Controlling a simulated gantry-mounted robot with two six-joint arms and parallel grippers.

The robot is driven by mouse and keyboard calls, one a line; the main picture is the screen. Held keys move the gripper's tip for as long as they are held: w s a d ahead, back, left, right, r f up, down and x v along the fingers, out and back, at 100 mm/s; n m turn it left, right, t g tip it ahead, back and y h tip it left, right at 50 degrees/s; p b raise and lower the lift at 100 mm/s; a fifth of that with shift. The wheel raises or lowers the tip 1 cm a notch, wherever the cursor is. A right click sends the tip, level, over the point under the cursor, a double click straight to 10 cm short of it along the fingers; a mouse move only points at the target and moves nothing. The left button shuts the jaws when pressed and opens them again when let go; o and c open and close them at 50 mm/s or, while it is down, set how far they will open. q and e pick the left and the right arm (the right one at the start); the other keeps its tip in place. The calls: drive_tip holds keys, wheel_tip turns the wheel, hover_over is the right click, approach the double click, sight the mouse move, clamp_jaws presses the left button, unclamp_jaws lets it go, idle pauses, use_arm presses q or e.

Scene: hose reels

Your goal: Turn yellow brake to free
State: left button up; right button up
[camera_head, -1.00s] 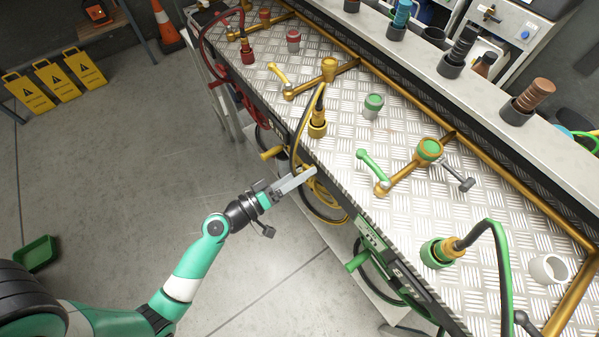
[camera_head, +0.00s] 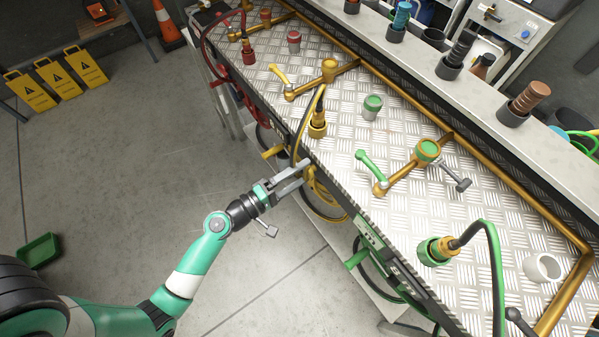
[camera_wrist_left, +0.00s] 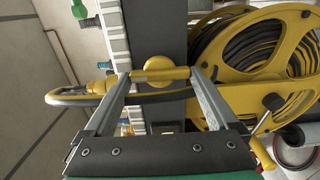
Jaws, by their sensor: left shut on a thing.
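My left gripper (camera_head: 304,174) is at the bench's front edge, beside the yellow hose reel. In the left wrist view my left gripper (camera_wrist_left: 160,75) has its two fingers apart with a yellow crossbar between their tips. This bar, which looks like the yellow brake (camera_wrist_left: 174,73), has a round yellow knob behind its middle. The fingers are shut on its two ends. In the head view the brake is hidden by the gripper. The yellow reel (camera_wrist_left: 225,73) with dark hose is right of the bar in the wrist view. My right gripper is not in view.
A yellow handle (camera_head: 272,152) sticks out at the bench front, left of my gripper. The yellow hose end (camera_head: 317,128) stands on the bench top. A green handle (camera_head: 356,260) is further right.

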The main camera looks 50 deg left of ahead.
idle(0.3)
use_arm(q)
drive_tip(key=o, duration=1)
drive_tip(key=s, duration=1.1)
drive_tip(key=shift+s+a, duration=0.35)
drive_tip(key=shift+a, duration=0.05)
